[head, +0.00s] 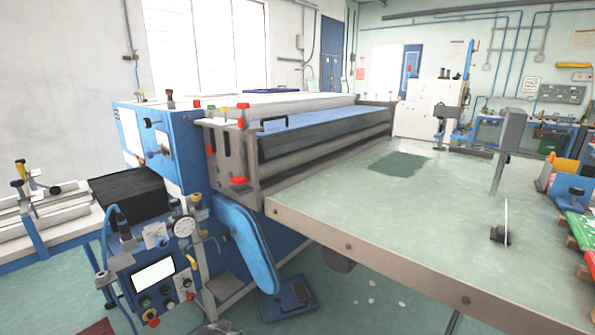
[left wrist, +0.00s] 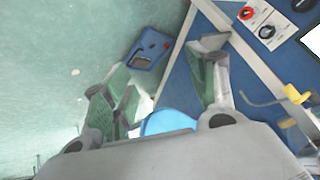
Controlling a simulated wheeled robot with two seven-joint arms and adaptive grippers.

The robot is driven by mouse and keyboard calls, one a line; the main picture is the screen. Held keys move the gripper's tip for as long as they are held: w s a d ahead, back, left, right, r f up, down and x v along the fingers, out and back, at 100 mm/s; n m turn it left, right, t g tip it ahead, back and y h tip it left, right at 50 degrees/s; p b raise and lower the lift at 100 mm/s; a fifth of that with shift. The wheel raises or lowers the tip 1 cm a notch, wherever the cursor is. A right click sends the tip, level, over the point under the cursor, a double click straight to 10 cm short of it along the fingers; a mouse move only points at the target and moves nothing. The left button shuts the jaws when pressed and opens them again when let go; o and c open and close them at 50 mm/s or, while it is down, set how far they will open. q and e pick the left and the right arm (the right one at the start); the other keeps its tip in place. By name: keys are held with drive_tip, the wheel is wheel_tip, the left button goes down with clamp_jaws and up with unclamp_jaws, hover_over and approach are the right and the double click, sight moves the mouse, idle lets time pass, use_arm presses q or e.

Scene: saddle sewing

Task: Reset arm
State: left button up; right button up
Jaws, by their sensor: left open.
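My left gripper (left wrist: 162,78) shows in the left wrist view with its two fingers spread apart and nothing held between them. It points down toward the green floor (left wrist: 70,50) beside the blue machine side (left wrist: 188,85). A blue rounded part (left wrist: 166,122) shows low between the fingers, partly hidden by the gripper body. I cannot clearly make out my left gripper in the head view. My right gripper is in neither view.
The blue roller machine (head: 180,135) and its control panel (head: 153,272) stand left of centre. A wide grey-green table (head: 420,225) extends right, holding a dark green patch (head: 400,164) and an upright post (head: 508,140). A blue pedal (head: 290,298) lies on the floor.

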use_arm(q)
drive_tip(key=s+d+f+g, duration=0.1)
drive_tip(key=s+f+g, duration=0.1)
drive_tip(key=s+f, duration=0.7)
drive_tip(key=s+d+f+n+g+h, duration=0.15)
drive_tip(key=s+f, duration=0.35)
drive_tip(key=s, duration=0.8)
drive_tip(key=s+f+g+y, duration=0.1)
drive_tip(key=s+f+g, duration=0.2)
drive_tip(key=s+f, duration=0.55)
drive_tip(key=s+a+r+p, duration=0.2)
drive_tip(key=s+r+p, duration=0.2)
drive_tip(key=s+p, duration=0.8)
drive_tip(key=s+a+r+p, duration=0.3)
drive_tip(key=s+p, duration=0.8)
drive_tip(key=p, duration=0.5)
drive_tip(key=shift+s+a+r+p, duration=0.2)
drive_tip(key=shift+s+r+p, duration=0.15)
drive_tip(key=shift+r, duration=0.15)
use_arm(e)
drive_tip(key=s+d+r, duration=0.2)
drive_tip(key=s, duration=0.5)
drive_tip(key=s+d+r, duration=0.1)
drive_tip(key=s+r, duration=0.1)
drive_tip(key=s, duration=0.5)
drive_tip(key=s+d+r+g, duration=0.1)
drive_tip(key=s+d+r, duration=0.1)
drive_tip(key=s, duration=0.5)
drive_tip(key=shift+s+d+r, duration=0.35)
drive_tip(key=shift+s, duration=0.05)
